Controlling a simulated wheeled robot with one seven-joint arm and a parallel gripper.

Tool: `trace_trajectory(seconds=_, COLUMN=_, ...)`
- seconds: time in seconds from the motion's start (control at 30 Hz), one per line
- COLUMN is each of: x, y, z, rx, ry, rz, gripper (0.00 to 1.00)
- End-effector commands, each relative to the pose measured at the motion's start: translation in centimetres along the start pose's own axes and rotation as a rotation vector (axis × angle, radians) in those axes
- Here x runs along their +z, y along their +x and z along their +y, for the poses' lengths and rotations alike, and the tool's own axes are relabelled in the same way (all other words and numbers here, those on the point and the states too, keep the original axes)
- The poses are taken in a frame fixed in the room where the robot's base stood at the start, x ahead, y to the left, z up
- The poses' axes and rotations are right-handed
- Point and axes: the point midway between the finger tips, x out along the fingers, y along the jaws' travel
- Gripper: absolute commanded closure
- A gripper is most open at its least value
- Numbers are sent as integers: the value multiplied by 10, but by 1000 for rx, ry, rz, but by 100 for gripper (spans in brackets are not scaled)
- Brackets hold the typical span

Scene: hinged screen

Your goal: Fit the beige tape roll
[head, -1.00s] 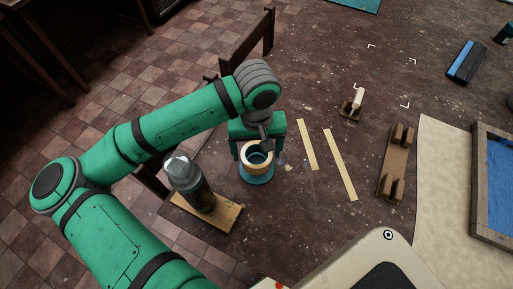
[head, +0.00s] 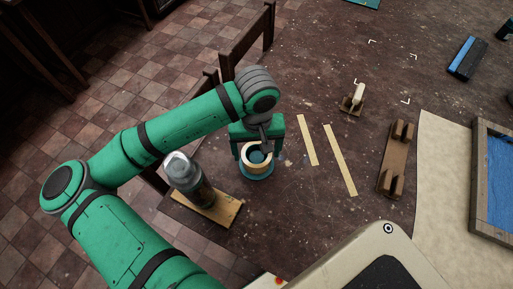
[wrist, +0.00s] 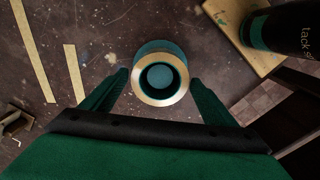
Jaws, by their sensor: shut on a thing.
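The beige tape roll (head: 257,147) is between the two green fingers of my gripper (head: 258,150), which is shut on it. In the wrist view, the roll (wrist: 160,97) shows as a pale ring between the fingertips of my gripper (wrist: 160,78). A round teal holder (head: 257,178) stands on the table directly under the roll; part of it (wrist: 160,47) shows behind the ring in the wrist view. A teal round part shows through the roll's hole. The roll looks low over the holder and roughly centred; whether it touches the base is hidden.
A grey bottle (head: 188,180) stands on a wooden board (head: 222,208) close left of the holder. Two pale strips (head: 308,140) lie to the right. A wooden rack (head: 396,160) and a small brush-like item (head: 357,96) are farther right. Bare table lies between them.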

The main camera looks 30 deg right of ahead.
Motion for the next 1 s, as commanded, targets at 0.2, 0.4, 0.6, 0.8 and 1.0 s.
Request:
trace_trajectory(seconds=0.2, x=0, y=6, z=0, rx=1, ry=0, rz=-1, gripper=42)
trace_trajectory(seconds=0.4, x=0, y=11, z=0, rx=0, ry=0, rz=0, gripper=42)
trace_trajectory(seconds=0.6, x=0, y=15, z=0, rx=0, ry=1, rz=0, gripper=42)
trace_trajectory(seconds=0.8, x=0, y=17, z=0, rx=0, ry=1, rz=0, gripper=42)
trace_trajectory(seconds=1.0, x=0, y=16, z=0, rx=0, ry=1, rz=0, gripper=0)
